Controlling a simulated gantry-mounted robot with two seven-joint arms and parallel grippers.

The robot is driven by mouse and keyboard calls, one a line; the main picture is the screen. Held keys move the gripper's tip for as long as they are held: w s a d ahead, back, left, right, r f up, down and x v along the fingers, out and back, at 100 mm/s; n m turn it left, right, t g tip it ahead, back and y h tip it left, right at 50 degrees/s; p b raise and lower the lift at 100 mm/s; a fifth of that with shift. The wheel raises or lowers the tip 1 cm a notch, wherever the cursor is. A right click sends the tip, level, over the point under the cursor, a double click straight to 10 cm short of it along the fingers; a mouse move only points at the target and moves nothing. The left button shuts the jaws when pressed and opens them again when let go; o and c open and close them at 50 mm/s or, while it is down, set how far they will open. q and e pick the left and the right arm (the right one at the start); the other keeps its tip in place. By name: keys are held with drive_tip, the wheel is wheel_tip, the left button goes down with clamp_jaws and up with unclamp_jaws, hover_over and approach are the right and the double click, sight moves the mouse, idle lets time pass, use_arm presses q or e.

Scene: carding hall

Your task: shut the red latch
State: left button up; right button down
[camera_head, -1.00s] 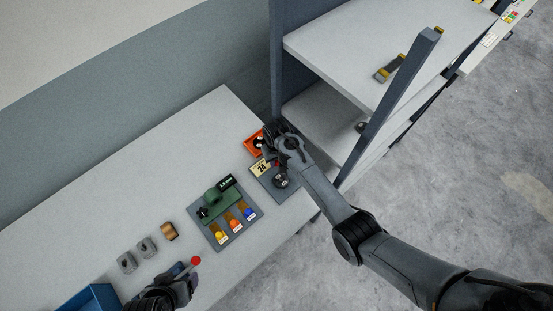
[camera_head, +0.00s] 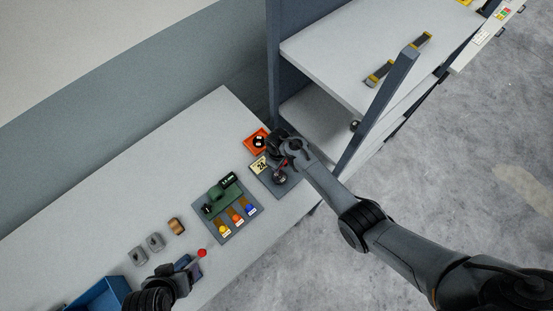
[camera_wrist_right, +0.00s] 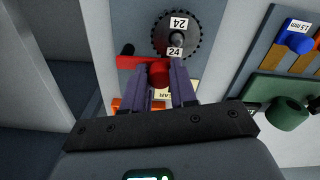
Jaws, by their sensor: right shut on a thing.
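The red latch (camera_wrist_right: 135,62) shows in the right wrist view as a flat red arm with a round red knob, beside a dark toothed gear wheel (camera_wrist_right: 190,52) tagged 24. My right gripper (camera_wrist_right: 160,82) is shut on the latch's knob, one finger on each side. In the head view, the right gripper (camera_head: 282,149) is over the grey board (camera_head: 264,182) that carries the wheel, and mostly hides the latch. My left gripper (camera_head: 187,269) is low at the left of the head view, beside a red ball (camera_head: 202,253); its jaws are unclear.
An orange tray (camera_head: 249,138) lies behind the right gripper. A green device on a board (camera_head: 239,231) with coloured knobs stands to its left. Several small grey and brown pieces and a blue bin (camera_head: 105,292) are farther left. A shelf unit (camera_head: 310,50) rises close at right.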

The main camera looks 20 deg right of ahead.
drive_tip(key=shift+s+d+n+p, duration=0.1)
drive_tip(key=shift+s+n+p, duration=0.3)
drive_tip(key=shift+n, duration=0.5)
drive_tip(key=c, duration=0.9)
unclamp_jaws()
drive_tip(key=shift+r, duration=0.5)
wheel_tip(320, 180, up, 10)
drive_tip(key=p, duration=0.1)
drive_tip(key=shift+f, duration=0.2)
